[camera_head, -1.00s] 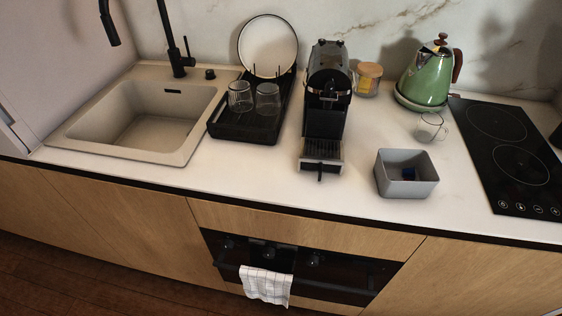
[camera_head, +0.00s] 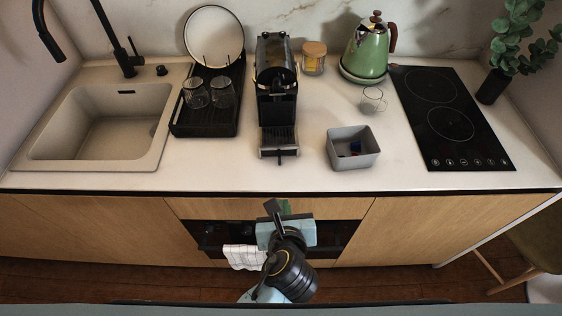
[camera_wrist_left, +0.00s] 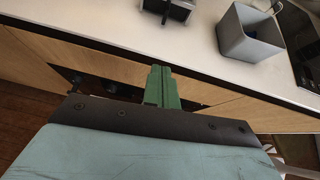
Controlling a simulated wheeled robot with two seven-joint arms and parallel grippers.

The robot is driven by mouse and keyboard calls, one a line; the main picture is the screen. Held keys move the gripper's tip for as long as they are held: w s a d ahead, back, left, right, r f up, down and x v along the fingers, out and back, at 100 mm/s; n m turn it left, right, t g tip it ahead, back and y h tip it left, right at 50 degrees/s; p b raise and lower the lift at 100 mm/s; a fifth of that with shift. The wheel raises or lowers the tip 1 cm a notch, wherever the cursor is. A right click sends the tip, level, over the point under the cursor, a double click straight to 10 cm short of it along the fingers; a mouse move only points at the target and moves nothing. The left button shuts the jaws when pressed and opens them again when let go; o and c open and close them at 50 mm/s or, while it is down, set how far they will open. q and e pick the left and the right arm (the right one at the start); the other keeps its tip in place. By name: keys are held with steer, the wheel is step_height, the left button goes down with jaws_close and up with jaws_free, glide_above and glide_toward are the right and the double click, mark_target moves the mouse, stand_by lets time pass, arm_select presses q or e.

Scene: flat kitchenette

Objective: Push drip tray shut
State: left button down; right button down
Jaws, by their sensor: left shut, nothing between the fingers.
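The black coffee machine (camera_head: 276,80) stands on the counter. Its drip tray (camera_head: 278,140) sticks out at the front, with a small dark handle at its front end. The tray's front part also shows at the top of the left wrist view (camera_wrist_left: 169,8). My left gripper (camera_head: 273,207) is in front of the counter edge, below and apart from the drip tray. Its green fingers (camera_wrist_left: 161,88) are shut and empty in the left wrist view. My right gripper is not in view.
A grey box (camera_head: 353,148) with small items stands right of the tray. A dish rack (camera_head: 208,122) with glasses and a plate is at left. The counter edge (camera_head: 280,191) lies between my gripper and the machine. A towel (camera_head: 243,257) hangs below.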

arm_select(q)
steer(key=r, duration=0.1)
steer(key=b, duration=0.1)
glide_toward(280, 163)
steer(key=f, duration=0.1)
steer(key=w+f, duration=0.2)
steer(key=shift+d+f, duration=0.1)
steer(key=shift+f, duration=0.3)
steer(key=shift+w+r, duration=0.1)
steer(key=shift+w, duration=1.55)
